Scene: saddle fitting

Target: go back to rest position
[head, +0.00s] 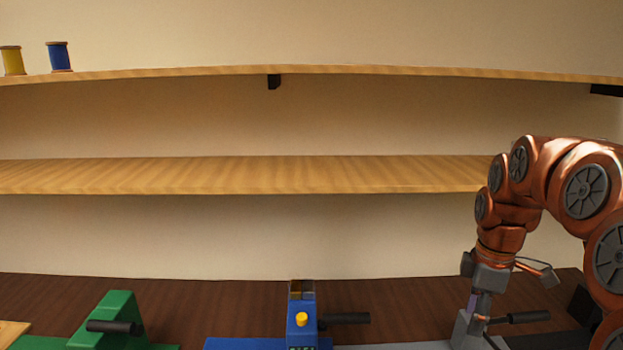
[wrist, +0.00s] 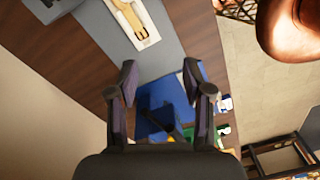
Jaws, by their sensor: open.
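My gripper (head: 474,305) is at the right of the head view, pointing down in front of the grey fixture (head: 462,330). In the wrist view my gripper (wrist: 160,80) has its two dark fingers spread apart, with nothing between them. Beyond the fingers lie the grey fixture's base (wrist: 185,25) and the blue fixture (wrist: 160,102). A tan strap-like piece (wrist: 131,18) on a white plate lies on the grey base, ahead of the fingertips. Whether a finger touches the grey fixture in the head view I cannot tell.
A green fixture (head: 117,310) and the blue fixture with a yellow knob (head: 301,320) stand along the dark bench (head: 230,297). Two wooden shelves (head: 250,175) run above; yellow (head: 12,60) and blue (head: 59,56) spools stand on the upper one. The lower shelf looks empty.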

